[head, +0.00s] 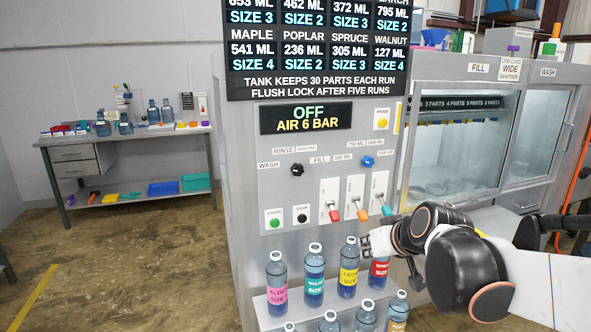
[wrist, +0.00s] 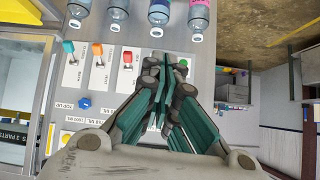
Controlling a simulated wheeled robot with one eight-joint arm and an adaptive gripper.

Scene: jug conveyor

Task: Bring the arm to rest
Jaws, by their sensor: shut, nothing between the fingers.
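My gripper (wrist: 163,100) is shut and empty in the wrist view, its teal-lined fingers together in front of the machine's control panel. In the head view my gripper (head: 368,243) shows small at the end of my arm, just above the row of bottles and below the levers. It looks close to the bottle with the red label (head: 379,268); I cannot tell whether they touch. My arm reaches in from the right side.
The control panel (head: 284,190) has red, orange and teal levers, knobs and buttons; its display reads OFF. Several labelled bottles, one pink-labelled (head: 277,290), stand on a shelf below. A glass-fronted cabinet (head: 530,135) is at right. A workbench (head: 75,141) stands far left, with open floor between.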

